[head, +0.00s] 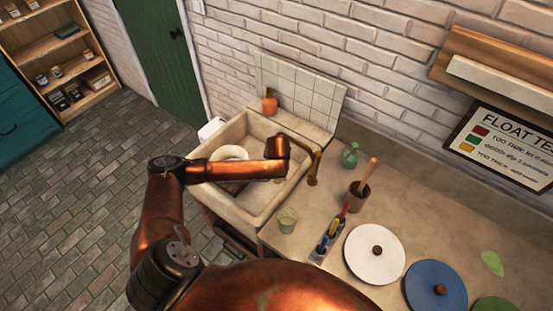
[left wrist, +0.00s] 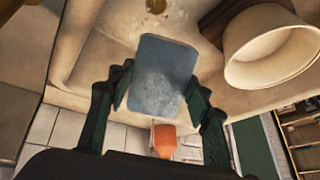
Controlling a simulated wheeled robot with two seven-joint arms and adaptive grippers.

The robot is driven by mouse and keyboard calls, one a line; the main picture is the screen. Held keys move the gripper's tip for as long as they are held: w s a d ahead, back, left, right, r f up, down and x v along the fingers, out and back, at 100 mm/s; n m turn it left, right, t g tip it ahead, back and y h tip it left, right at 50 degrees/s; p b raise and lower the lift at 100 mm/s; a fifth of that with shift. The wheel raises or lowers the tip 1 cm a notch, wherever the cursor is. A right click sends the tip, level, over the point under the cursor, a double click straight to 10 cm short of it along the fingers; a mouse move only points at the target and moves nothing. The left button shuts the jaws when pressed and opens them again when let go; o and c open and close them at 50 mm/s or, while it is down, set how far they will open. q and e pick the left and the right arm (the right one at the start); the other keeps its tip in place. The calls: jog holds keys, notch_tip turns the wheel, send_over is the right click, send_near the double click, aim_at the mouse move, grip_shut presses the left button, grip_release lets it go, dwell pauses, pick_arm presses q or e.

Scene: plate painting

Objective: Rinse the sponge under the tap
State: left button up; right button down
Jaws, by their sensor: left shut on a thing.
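A blue-grey sponge (left wrist: 160,62) shows in the left wrist view between the dark green fingers of my left gripper (left wrist: 158,88), which is shut on it. In the head view my left arm reaches over the stone sink (head: 243,208). The sponge and fingers are hidden there behind the arm's end. The brass tap (head: 314,168) stands at the sink's right side, just right of that end. I cannot make out running water. A round brass piece (left wrist: 155,5) sits at the top edge of the wrist view. My right gripper is not in view.
A white bowl (head: 229,153) is in the sink, also in the wrist view (left wrist: 270,55). An orange bottle (head: 270,101) stands behind the sink. A glass (head: 288,219), brush holder (head: 325,244), green bottle (head: 350,156), pot (head: 357,194) and lidded discs (head: 372,265) occupy the counter.

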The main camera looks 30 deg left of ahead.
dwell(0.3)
pick_arm(q)
jog(key=s+d+p, duration=0.1)
jog(key=s+p, duration=0.1)
jog(key=shift+s+d+r+p, duration=0.15)
jog(key=shift+s+d+p, duration=0.05)
jog(key=shift+d+p, duration=0.15)
jog(key=shift+s+d+p, duration=0.7)
jog(key=shift+s+p, duration=0.15)
jog(key=shift+s, duration=0.15)
jog(key=shift+s+d+p, duration=0.7)
jog(key=shift+s+p, duration=0.15)
jog(key=shift+s, duration=0.1)
jog(key=shift+s+d, duration=0.1)
jog(key=shift+s, duration=0.05)
jog(key=s+d+r+p, duration=0.1)
jog(key=s+r+p, duration=0.1)
jog(key=p, duration=0.1)
jog(key=s+d+r+p, duration=0.1)
jog(key=s+d+p, duration=0.1)
jog(key=p, duration=0.2)
jog(key=shift+r, duration=0.35)
